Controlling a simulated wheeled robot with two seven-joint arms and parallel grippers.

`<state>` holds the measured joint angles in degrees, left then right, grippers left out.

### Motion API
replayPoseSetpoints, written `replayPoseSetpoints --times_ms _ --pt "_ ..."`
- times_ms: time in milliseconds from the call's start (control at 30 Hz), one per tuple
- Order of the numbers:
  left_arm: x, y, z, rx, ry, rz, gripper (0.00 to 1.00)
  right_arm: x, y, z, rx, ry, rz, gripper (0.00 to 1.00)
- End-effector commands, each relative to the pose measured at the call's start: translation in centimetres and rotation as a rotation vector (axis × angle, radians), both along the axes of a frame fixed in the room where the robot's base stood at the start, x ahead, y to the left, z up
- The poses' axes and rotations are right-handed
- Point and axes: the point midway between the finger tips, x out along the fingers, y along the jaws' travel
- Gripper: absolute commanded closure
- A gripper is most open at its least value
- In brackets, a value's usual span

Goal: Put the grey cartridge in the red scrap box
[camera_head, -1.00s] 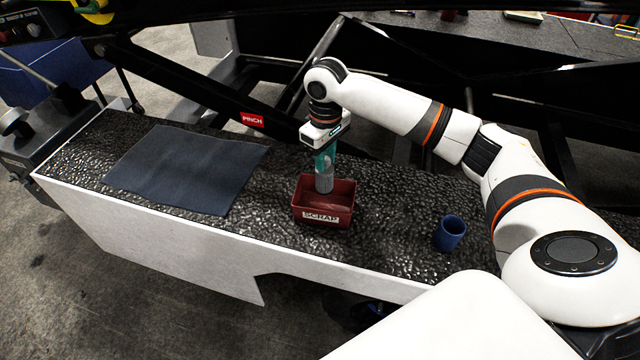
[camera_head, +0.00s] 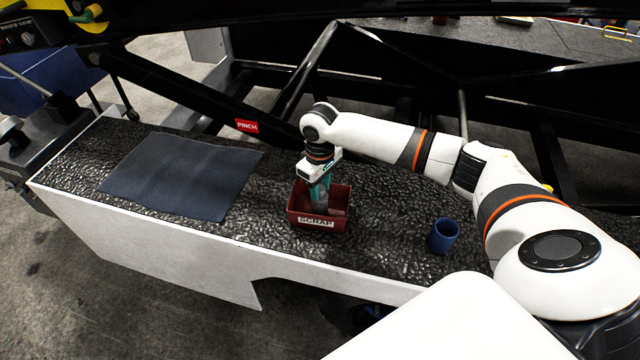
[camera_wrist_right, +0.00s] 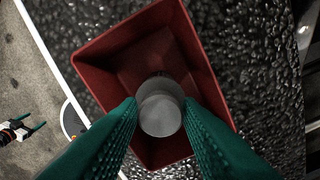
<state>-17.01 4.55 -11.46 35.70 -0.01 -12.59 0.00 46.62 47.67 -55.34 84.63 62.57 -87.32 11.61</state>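The grey cartridge (camera_wrist_right: 161,107) is upright between the teal fingers of my right gripper (camera_wrist_right: 161,112) in the right wrist view, with a finger against each side. In the head view the right gripper (camera_head: 320,193) points down into the red scrap box (camera_head: 318,222), and the cartridge's lower part is inside the box walls. Whether it touches the box floor I cannot tell. The box also shows around the cartridge in the wrist view (camera_wrist_right: 108,48). My left gripper (camera_wrist_right: 35,123) shows small at the left edge of the wrist view, its teal fingers apart and empty.
A blue cup (camera_head: 443,236) stands right of the box on the dark, bumpy bench top (camera_head: 385,215). A dark blue mat (camera_head: 180,175) lies flat to the left. A black beam with a red PINCH label (camera_head: 247,126) runs behind the bench.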

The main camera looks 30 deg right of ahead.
Motion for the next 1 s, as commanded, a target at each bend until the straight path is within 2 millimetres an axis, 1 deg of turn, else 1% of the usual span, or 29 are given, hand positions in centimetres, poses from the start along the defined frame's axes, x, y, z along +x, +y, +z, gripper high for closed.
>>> replayPoseSetpoints --times_ms 33,67,100,367,467,567,800,900,1000 --pt "-0.2 0.0 0.0 0.001 0.003 0.0 0.2 0.0 0.0 0.0 0.0 0.0 0.0 0.59" --pt "-0.2 0.0 0.0 0.001 0.004 0.0 0.2 0.0 0.0 0.0 0.0 0.0 0.0 0.54" --pt "-0.3 0.0 0.0 0.001 0.005 0.0 0.2 0.0 0.0 0.0 0.0 0.0 0.0 0.52" --pt "-0.4 0.0 -0.1 0.001 0.007 0.0 0.2 0.0 0.0 0.1 -0.001 -0.001 0.0 0.52" --pt "-0.4 0.1 -0.2 0.001 0.007 0.0 0.2 0.1 0.0 0.7 0.0 -0.002 0.0 0.52" --pt "-0.5 0.1 -0.5 0.001 0.007 0.0 0.2 0.1 -0.1 2.1 0.0 -0.004 0.0 0.52" --pt "-0.5 0.1 -1.3 0.001 0.008 0.0 0.2 0.1 0.0 7.3 0.001 -0.005 0.001 0.52" --pt "-0.5 0.1 -1.5 0.002 0.008 0.0 0.2 0.1 0.0 9.3 0.001 -0.005 0.0 0.52" --pt "-0.5 0.1 -1.7 0.002 0.008 0.0 0.2 0.1 0.0 10.8 0.001 -0.003 -0.001 0.52"
